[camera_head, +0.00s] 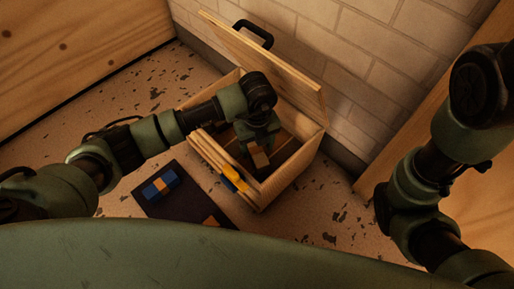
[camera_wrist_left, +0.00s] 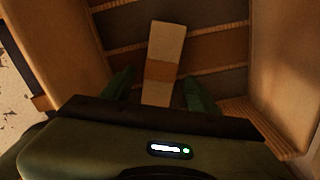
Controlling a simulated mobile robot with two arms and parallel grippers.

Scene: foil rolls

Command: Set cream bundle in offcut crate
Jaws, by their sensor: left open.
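The cream bundle (camera_head: 259,158), a pale block with a brown-orange band, is inside the wooden offcut crate (camera_head: 281,178). In the left wrist view the cream bundle (camera_wrist_left: 166,42) lies over the crate's dark, slatted floor; whether it touches the floor is hard to tell. My left gripper (camera_head: 258,147) reaches down into the crate. Its open green fingers (camera_wrist_left: 158,92) stand on either side of the bundle's near end, with gaps showing. The crate's lid (camera_head: 270,70) stands open at the back. My right arm shows at the right, but its gripper is not in view.
A dark mat (camera_head: 185,195) lies in front of the crate with a blue bundle (camera_head: 160,184) and an orange-banded thing (camera_head: 211,221), partly hidden. A yellow piece (camera_head: 235,179) is on the crate's front. A brick wall (camera_head: 350,50) stands behind; wooden panels flank both sides.

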